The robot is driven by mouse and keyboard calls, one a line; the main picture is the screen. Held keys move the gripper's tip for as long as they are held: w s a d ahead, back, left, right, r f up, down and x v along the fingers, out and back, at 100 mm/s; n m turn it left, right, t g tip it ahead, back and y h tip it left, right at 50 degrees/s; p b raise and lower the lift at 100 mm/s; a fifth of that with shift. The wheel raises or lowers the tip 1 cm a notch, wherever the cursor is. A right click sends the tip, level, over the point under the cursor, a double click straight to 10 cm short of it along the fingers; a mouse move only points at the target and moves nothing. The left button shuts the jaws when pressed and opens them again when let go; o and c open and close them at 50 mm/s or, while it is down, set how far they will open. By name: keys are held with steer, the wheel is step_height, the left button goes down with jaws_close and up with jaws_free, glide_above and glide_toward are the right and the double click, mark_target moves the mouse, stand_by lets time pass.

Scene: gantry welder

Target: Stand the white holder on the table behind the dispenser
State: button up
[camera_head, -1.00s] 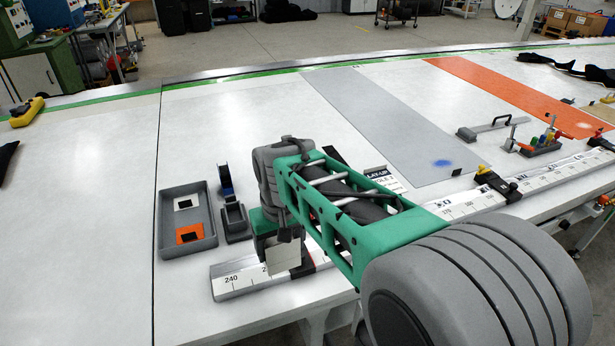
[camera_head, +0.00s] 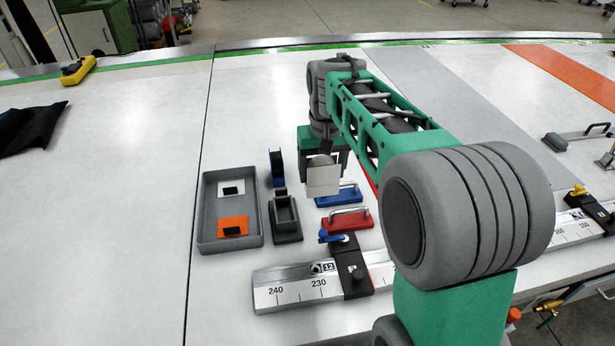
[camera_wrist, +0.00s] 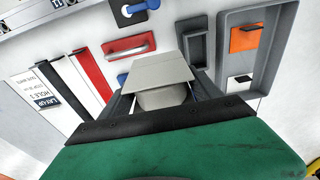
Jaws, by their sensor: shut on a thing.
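The white holder (camera_head: 322,179) is a pale, flat-faced piece held in my gripper (camera_head: 322,160), above the table (camera_head: 120,220). In the wrist view the holder (camera_wrist: 160,68) shows between the fingers of my gripper (camera_wrist: 158,98), which are shut on it. In the wrist view the dispenser (camera_wrist: 194,45) is partly hidden behind the holder.
A grey tray (camera_head: 204,222) with a white and an orange piece lies left of the dispenser. Red (camera_head: 347,219) and blue (camera_head: 337,195) handled blocks lie right of it. A clamped ruler rail (camera_head: 290,291) runs along the front.

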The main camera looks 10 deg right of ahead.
steer(key=w+f+p, duration=0.1)
steer(key=w+f, duration=0.1)
steer(key=w, duration=0.6)
steer(key=w+f+p, duration=0.2)
steer(key=w, duration=0.6)
steer(key=shift+w+d+f+p, duration=0.1)
steer(key=shift+w+f+p, duration=0.65)
steer(key=shift+f, duration=0.85)
steer(key=shift+w+d+f+p, duration=0.1)
steer(key=shift+w+f+p, duration=0.3)
steer(key=shift+w+f, duration=0.95)
steer(key=shift+w+d+f+p, duration=0.1)
steer(key=shift+w+f+p, duration=0.55)
steer(key=shift+f, duration=1.15)
steer(key=o, duration=1.5)
steer(key=shift+o, duration=0.2)
